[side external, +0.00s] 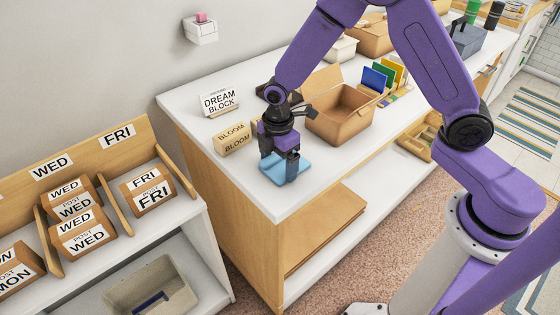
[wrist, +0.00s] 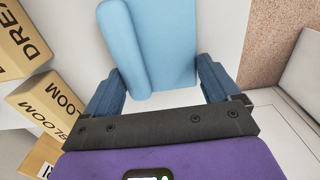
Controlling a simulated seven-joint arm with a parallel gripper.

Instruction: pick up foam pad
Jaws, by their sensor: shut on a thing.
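The foam pad (side external: 272,174) is light blue and sits at the near left corner of the white counter. It also shows in the wrist view (wrist: 166,45), with a rounded, folded-looking edge on its left and a flat face on its right. My gripper (side external: 291,170) points down over the pad and is shut on it. In the wrist view, the dark blue fingers of my gripper (wrist: 158,88) stand at the pad's left and right sides. I cannot tell whether the pad's underside touches the counter.
An open cardboard box (side external: 342,122) stands to the right. The counter (side external: 200,110) ends just in front of the pad. A lower shelf with labelled parcels (side external: 84,232) is at left.

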